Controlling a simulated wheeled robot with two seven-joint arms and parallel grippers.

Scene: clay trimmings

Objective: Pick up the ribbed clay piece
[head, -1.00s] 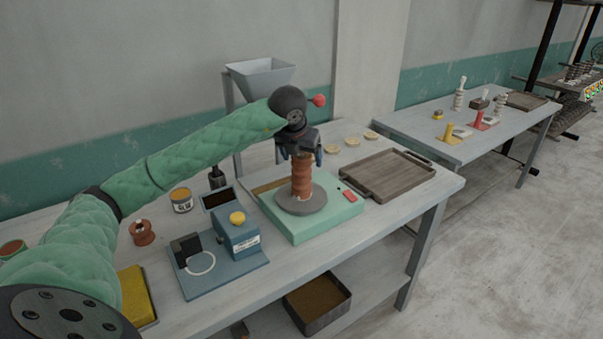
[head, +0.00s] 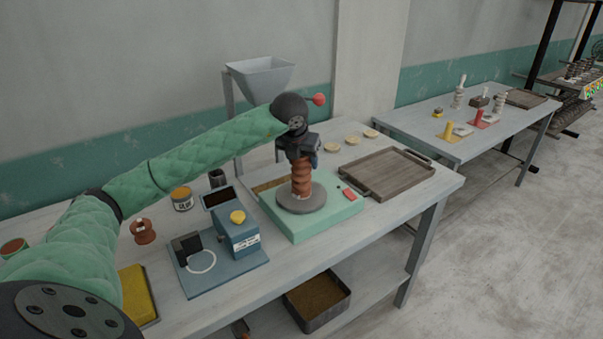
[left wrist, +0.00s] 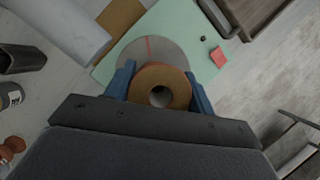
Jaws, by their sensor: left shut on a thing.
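The ribbed clay piece (head: 301,178) is a reddish-brown ridged cylinder standing upright on the grey round disc (head: 316,203) of the green block (head: 330,218). My left gripper (head: 300,158) is above it, pointing down, and is shut on its top. In the left wrist view, the clay piece (left wrist: 160,86) shows from above as a brown ring with a hole, with the blue fingers of my left gripper (left wrist: 159,88) on both sides. I cannot tell whether its base is clear of the disc. My right gripper is in neither view.
A wooden tray (head: 386,174) lies right of the green block. A blue device (head: 238,238) stands to its left, with a labelled can (head: 182,199) and brown spool (head: 143,231) further left. A grey hopper (head: 259,77) stands behind. Small pale discs (head: 352,141) lie at the back.

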